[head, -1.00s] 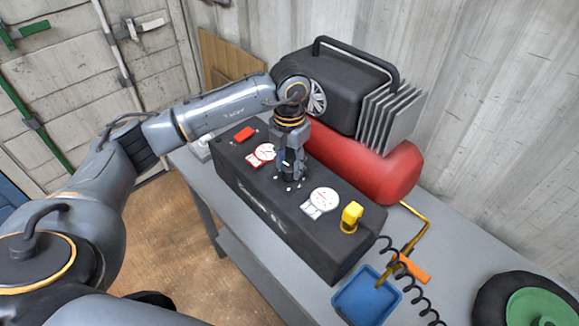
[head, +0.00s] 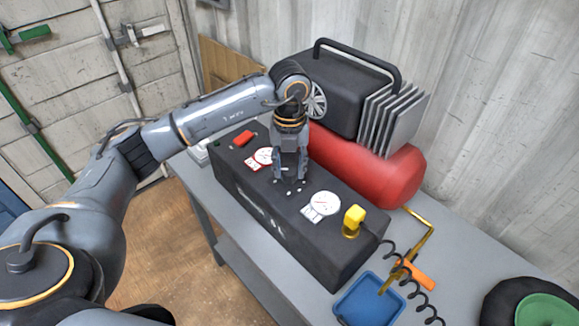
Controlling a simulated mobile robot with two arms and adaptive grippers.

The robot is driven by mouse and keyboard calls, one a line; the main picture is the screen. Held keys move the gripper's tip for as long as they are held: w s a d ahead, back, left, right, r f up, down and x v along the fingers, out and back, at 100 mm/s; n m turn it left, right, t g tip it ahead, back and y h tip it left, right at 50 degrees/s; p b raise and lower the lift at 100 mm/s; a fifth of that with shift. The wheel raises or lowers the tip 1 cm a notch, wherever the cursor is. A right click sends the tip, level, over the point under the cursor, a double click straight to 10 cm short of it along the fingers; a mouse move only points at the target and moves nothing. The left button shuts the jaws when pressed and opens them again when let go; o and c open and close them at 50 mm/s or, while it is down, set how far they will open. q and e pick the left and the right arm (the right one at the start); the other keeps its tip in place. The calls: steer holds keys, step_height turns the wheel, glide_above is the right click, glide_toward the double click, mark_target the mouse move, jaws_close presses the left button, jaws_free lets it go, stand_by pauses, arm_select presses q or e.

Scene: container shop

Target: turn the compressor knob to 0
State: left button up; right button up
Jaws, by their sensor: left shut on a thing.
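The compressor (head: 262,208) lies on the grey bench, with a long dark control box in front of a red tank and a black motor. My left gripper (head: 289,174) points down at the top of the box, between two white gauges. It is shut on the compressor knob, which its fingers hide. White dial marks (head: 289,191) show on the box around the fingertips. I cannot read the knob's pointer. My right gripper is not in view.
A red switch (head: 244,138) and a yellow knob (head: 354,217) stand on the box, on either side of the gauges (head: 323,204). A blue tray (head: 369,301), a coiled black hose (head: 411,279) and an orange-handled tool (head: 418,275) lie at right.

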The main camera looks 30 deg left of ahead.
mark_target(289, 169)
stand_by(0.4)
arm_select(q)
steer(key=o, duration=1.2)
steer(key=shift+c, duration=0.2)
steer(key=shift+r, duration=0.1)
step_height(289, 169, up, 12)
